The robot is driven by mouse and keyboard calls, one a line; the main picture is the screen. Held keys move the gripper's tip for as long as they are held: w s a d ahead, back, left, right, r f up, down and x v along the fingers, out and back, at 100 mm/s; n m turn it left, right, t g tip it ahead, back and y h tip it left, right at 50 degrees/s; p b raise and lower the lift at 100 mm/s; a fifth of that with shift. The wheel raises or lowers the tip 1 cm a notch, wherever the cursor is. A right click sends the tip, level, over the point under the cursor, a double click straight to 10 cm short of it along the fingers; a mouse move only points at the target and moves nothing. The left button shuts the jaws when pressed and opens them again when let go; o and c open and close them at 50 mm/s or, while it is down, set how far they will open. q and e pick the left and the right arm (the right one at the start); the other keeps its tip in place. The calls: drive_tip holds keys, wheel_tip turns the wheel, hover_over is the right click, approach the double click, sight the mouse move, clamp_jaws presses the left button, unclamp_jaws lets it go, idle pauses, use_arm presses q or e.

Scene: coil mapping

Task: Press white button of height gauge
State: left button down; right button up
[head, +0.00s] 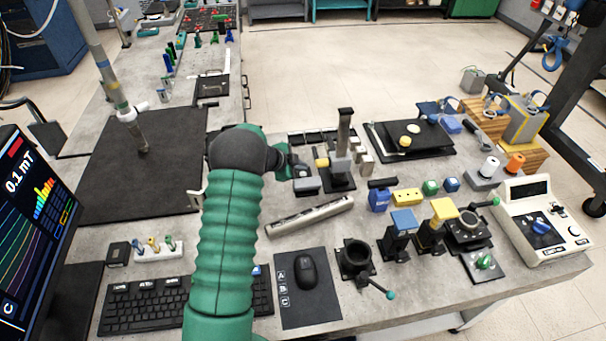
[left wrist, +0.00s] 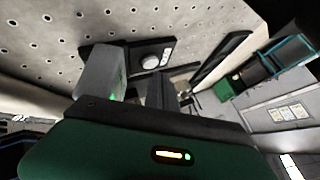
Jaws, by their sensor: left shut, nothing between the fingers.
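No contact with the gauge can be made out. In the left wrist view, a dark unit (left wrist: 138,57) with a round pale button-like part (left wrist: 150,62) lies beyond my gripper's fingers; I cannot tell for sure that it is the gauge. The white button cannot be made out in the head view. My right gripper is out of view.
A metal bar (head: 310,216) lies in front of the gauge. A black plate (head: 412,136) with small parts is to its right. Blue and yellow blocks (head: 404,220) and a white instrument (head: 543,225) stand at right. A mouse (head: 306,273) and keyboard (head: 145,304) are in front.

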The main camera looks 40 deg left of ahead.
sight(301, 175)
use_arm(q)
drive_tip(key=shift+f, duration=0.1)
drive_tip(key=shift+f, duration=0.25)
drive_tip(key=shift+f, duration=0.4)
idle(0.6)
drive_tip(key=shift+r, duration=0.1)
drive_tip(key=shift+r+p, duration=0.75)
drive_tip(key=shift+p, duration=0.2)
wheel_tip(301, 175, up, 5)
drive_tip(key=p, duration=0.5)
drive_tip(key=shift+r+p, duration=0.1)
drive_tip(key=shift+p, duration=0.2)
